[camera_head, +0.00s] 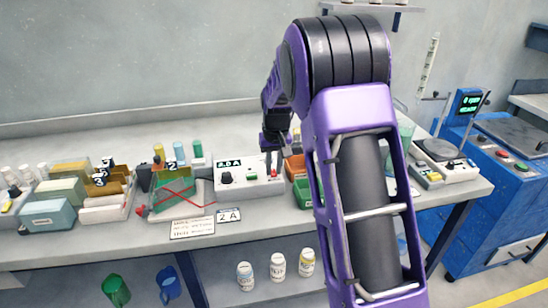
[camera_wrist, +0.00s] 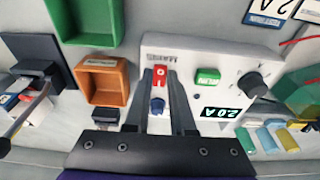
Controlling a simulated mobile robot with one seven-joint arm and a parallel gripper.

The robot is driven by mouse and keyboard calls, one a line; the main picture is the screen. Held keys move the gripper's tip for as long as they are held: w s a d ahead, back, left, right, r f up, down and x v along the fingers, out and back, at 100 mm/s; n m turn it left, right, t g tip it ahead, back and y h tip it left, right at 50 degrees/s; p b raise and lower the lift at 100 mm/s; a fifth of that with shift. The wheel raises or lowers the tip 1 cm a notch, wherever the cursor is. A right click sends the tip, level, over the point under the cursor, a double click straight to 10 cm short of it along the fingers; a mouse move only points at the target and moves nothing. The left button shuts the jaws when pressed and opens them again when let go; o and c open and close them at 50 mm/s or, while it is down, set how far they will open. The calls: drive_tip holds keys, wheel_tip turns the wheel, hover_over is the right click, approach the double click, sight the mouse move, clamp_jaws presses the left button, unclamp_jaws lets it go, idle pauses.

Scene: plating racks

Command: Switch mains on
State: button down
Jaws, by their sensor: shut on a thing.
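The power supply box (camera_head: 240,178) stands on the bench, with a lit display (camera_head: 229,163) and a black knob (camera_head: 226,177). In the wrist view its white panel (camera_wrist: 222,54) shows upside down. The red mains switch (camera_wrist: 160,77) lies under the MAINS lettering. My gripper (camera_wrist: 163,73) has one finger on each side of the red switch and is shut on it. In the head view my gripper (camera_head: 273,151) reaches down at the box's right end, covering part of it. A blue round part (camera_wrist: 157,106) shows between the fingers.
An orange bin (camera_wrist: 101,80) and a green bin (camera_wrist: 84,22) stand close beside the box. A 2 A card (camera_head: 229,215) lies in front. Scales (camera_head: 441,152) stand at the right.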

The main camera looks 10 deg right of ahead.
sight(273, 172)
drive_tip(key=shift+w+r+g+p, duration=0.1)
drive_tip(key=shift+r+g+p, duration=0.25)
drive_tip(key=shift+p, duration=0.2)
drive_tip(key=shift+w+f+g+p, duration=0.25)
drive_tip(key=shift+g+p, duration=0.15)
drive_tip(key=shift+g, duration=0.35)
drive_tip(key=c, duration=0.8)
unclamp_jaws()
drive_tip(key=shift+o, duration=0.2)
wheel_tip(273, 172, up, 17)
drive_tip(key=shift+r, duration=0.2)
